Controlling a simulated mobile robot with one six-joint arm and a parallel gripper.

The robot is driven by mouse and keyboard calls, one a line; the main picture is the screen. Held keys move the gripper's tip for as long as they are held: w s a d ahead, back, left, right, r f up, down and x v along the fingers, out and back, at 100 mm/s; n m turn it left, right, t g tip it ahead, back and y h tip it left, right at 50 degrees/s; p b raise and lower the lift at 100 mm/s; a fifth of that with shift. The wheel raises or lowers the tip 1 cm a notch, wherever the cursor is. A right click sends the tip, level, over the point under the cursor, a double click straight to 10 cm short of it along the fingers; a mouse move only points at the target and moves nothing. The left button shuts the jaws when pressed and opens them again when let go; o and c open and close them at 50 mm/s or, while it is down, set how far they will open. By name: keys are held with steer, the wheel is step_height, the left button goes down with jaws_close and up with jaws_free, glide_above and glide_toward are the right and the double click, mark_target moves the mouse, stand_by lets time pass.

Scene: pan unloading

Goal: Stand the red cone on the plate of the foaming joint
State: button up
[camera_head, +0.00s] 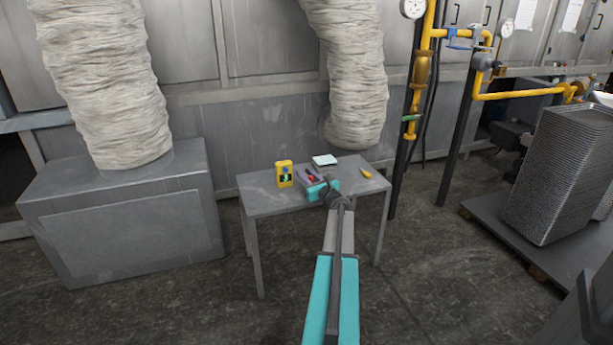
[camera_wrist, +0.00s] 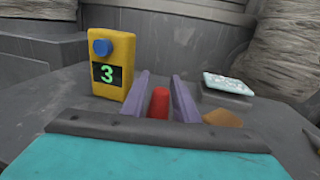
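The red cone (camera_wrist: 158,103) stands between the two purple fingers of my gripper (camera_wrist: 160,85) in the wrist view; its lower part is hidden by my gripper's body. Gaps show between the cone and the fingers, so the gripper looks open around it. In the head view my gripper (camera_head: 312,178) is low over the small grey table (camera_head: 262,203), with a bit of red at its fingers. Yellow pipework (camera_head: 425,62) with joints, valves and gauges rises right of the table. A small green plate-like piece (camera_head: 410,118) shows on it. I cannot make out foam at any joint.
A yellow box (camera_wrist: 113,67) with a blue button and a green "3" stands left of the fingers. A white pad (camera_wrist: 230,84) and an orange-brown piece (camera_wrist: 222,118) lie to the right. Stacked trays (camera_head: 560,170) stand at far right; a grey duct box (camera_head: 125,225) is left.

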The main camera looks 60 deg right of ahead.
steer(key=shift+s+r, duration=0.1)
stand_by(0.3)
steer(key=shift+s+a, duration=0.3)
steer(key=shift+s, duration=0.2)
steer(key=p+v, duration=0.2)
steer(key=v, duration=0.8)
steer(key=shift+s+a+p, duration=0.15)
steer(key=shift+s+p, duration=0.2)
steer(key=shift+o, duration=0.2)
